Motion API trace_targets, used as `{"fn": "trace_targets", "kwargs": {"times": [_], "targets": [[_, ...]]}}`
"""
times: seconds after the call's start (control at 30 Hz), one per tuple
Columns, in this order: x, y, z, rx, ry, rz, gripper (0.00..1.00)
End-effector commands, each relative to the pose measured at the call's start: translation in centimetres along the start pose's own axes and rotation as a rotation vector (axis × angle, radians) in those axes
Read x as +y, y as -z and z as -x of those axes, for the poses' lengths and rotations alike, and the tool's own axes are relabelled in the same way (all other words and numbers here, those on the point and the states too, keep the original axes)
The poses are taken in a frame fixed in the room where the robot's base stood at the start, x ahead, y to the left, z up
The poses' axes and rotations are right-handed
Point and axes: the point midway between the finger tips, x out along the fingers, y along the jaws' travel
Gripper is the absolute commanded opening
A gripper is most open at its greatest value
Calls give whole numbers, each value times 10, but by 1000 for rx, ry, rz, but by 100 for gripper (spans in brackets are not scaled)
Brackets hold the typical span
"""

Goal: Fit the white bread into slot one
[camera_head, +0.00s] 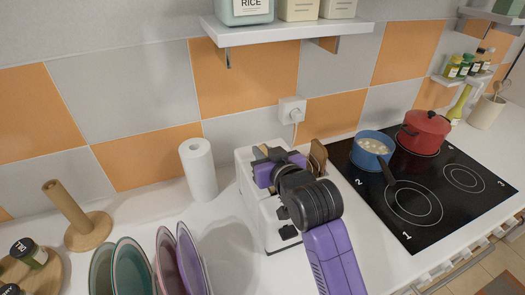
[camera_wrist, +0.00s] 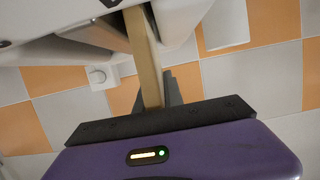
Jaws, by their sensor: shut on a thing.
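The white toaster (camera_head: 262,222) stands on the counter left of the stove. My purple and black gripper (camera_head: 268,156) is over its top. In the wrist view, my gripper (camera_wrist: 158,95) is shut on a pale tan bread slice (camera_wrist: 147,62), seen edge-on. The slice reaches up to the toaster's white top (camera_wrist: 182,18); I cannot tell how far it is inside a slot. In the head view my gripper mostly hides the held slice and the slots. A browner slice (camera_head: 318,153) stands upright at the toaster's right side.
Several plates stand upright in a rack (camera_head: 165,265) at front left. A paper towel roll (camera_head: 198,170) stands left of the toaster. A blue pot (camera_head: 373,146) and a red pot (camera_head: 423,132) are on the stove. A shelf (camera_head: 285,31) and a wall plug (camera_head: 292,110) are behind.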

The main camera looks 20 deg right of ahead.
Motion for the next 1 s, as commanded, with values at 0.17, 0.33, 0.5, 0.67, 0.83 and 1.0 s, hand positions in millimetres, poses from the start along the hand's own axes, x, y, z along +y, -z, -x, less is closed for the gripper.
{"fn": "trace_targets", "kwargs": {"times": [0.17, 0.33, 0.5, 0.67, 0.83, 1.0], "targets": [[0, -5, -2, 0, 0, 0, 0], [0, -8, -3, 0, 0, 0, 0], [0, -10, -3, 0, 0, 0, 20], [0, -11, -3, -1, 0, 0, 38], [0, -11, -3, -2, 0, 0, 38], [0, -13, 3, -3, 0, 0, 38]]}}
